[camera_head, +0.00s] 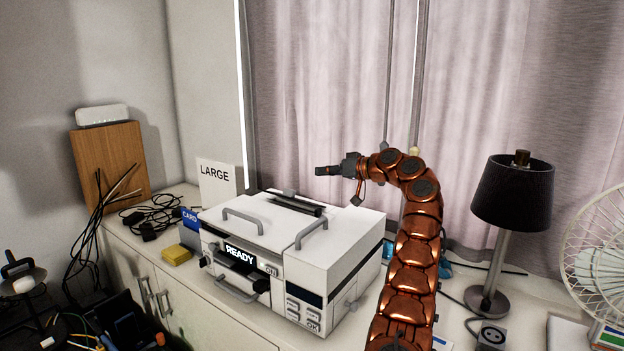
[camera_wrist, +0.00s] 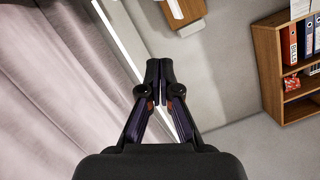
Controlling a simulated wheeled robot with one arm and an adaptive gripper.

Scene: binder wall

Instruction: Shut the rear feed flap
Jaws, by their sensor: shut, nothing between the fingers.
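A white printer (camera_head: 330,248) with a READY display stands on the white cabinet. At the rear of its top is a dark strip (camera_head: 294,204) with a small grey tab behind it. This looks like the rear feed area, but I cannot tell the flap's exact angle. My gripper (camera_head: 318,171) is above and behind the printer's rear edge, pointing left, apart from it. In the wrist view my gripper's fingertips (camera_wrist: 159,68) are together with nothing between them. The printer is not in the wrist view.
The curtain (camera_head: 330,90) hangs close behind my arm. A black lamp (camera_head: 513,190) and a fan (camera_head: 598,250) stand to the right. A LARGE sign (camera_head: 215,184), a yellow block (camera_head: 177,255) and cables are left of the printer. Two grey handles stand up on the printer's top.

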